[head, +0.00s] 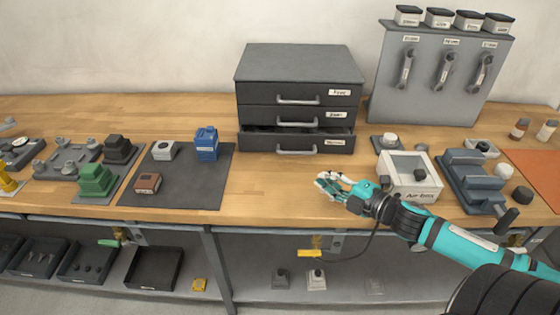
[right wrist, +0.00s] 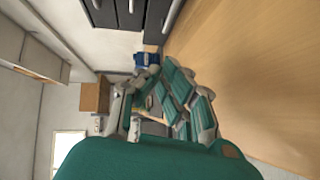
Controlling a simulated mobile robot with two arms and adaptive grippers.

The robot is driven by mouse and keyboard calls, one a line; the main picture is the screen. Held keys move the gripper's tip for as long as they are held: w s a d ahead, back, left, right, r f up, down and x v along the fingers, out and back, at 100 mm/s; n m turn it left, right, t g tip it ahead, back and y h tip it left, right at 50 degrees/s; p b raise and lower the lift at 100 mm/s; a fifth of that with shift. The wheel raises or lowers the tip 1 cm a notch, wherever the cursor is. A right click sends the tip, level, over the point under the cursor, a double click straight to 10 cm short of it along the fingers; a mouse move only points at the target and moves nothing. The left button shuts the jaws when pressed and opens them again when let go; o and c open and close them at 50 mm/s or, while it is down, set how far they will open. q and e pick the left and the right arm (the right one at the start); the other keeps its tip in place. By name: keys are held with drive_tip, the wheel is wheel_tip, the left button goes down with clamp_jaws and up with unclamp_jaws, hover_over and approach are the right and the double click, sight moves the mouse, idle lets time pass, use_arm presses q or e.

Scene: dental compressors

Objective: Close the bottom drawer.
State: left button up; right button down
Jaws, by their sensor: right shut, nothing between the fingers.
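A dark grey drawer cabinet (head: 298,65) with three drawers stands at the back middle of the wooden bench. Its bottom drawer (head: 262,143) is partly pulled out, with its handle (head: 296,151) facing front and dark contents just visible inside. The middle and top drawers look shut. My right gripper (head: 328,184) is shut and empty, in front of the cabinet and a little right of the bottom drawer, apart from it. In the right wrist view, the gripper (right wrist: 172,75) shows with the cabinet fronts (right wrist: 125,14) beyond it. My left gripper is not in view.
A white box (head: 410,185) and a grey vise (head: 470,175) stand right of my right gripper. A dark mat (head: 190,190) with a blue block (head: 206,143) lies left of the cabinet. The bench between mat and gripper is clear.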

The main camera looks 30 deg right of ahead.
drive_tip(key=shift+w+a, duration=0.1)
drive_tip(key=shift+w, duration=0.25)
drive_tip(key=x, duration=0.3)
drive_tip(key=shift+w, duration=0.4)
approach(285, 152)
drive_tip(key=a, duration=0.1)
drive_tip(key=w+a, duration=0.1)
drive_tip(key=a, duration=0.1)
drive_tip(key=shift+w+a+r, duration=0.1)
drive_tip(key=shift+w+r, duration=0.05)
drive_tip(key=shift+w, duration=0.05)
drive_tip(key=shift+w+d+f, duration=0.15)
drive_tip(key=shift+w+d, duration=0.2)
drive_tip(key=shift+w, duration=0.15)
drive_tip(key=shift+w+d+f, duration=0.15)
drive_tip(key=shift+w+d, duration=0.15)
drive_tip(key=shift+w, duration=0.2)
drive_tip(key=shift+w+d+f+p, duration=0.2)
drive_tip(key=shift+w+d+p, duration=0.1)
drive_tip(key=shift+w, duration=0.15)
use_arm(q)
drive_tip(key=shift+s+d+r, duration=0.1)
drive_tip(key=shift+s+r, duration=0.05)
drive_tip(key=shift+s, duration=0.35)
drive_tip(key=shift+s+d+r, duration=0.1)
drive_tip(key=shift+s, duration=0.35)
use_arm(e)
drive_tip(key=shift+w, duration=0.1)
